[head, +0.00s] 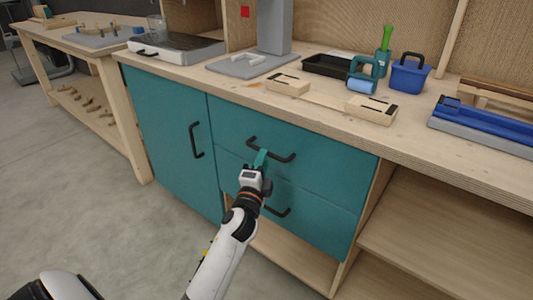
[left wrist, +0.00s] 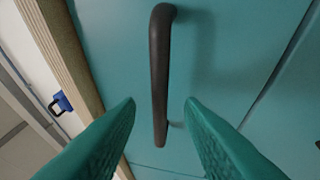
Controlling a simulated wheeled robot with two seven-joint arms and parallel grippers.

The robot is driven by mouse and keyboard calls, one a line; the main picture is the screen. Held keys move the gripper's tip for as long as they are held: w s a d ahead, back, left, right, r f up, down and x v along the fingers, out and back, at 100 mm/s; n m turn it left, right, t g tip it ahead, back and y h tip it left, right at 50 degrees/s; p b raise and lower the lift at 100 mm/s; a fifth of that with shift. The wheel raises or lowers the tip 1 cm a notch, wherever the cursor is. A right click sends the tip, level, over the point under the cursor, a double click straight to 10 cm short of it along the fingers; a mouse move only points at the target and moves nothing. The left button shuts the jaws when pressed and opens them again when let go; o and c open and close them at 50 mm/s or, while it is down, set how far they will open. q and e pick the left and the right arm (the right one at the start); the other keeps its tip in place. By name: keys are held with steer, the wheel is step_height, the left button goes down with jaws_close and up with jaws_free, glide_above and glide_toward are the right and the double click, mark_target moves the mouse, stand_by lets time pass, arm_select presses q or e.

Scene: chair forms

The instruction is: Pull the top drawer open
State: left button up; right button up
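The top drawer (head: 318,153) is a teal front with a black bar handle (head: 284,156). The drawer looks shut, its front level with the one below. My left gripper (head: 261,158) is at the left part of this handle in the head view. In the left wrist view its two green fingers (left wrist: 160,103) are open and apart, one on each side of the dark handle (left wrist: 159,70). Neither finger clearly touches the bar. My right gripper is not in view.
Below is a second teal drawer (head: 312,205) with its own handle, partly behind my left gripper. A teal door (head: 165,130) is on the left. The wooden worktop (head: 330,118) holds trays, tools and a blue caddy (head: 410,75). Open grey floor (head: 80,205) lies in front.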

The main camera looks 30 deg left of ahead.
arm_select(q)
steer(key=shift+x, duration=1.95)
jaws_close()
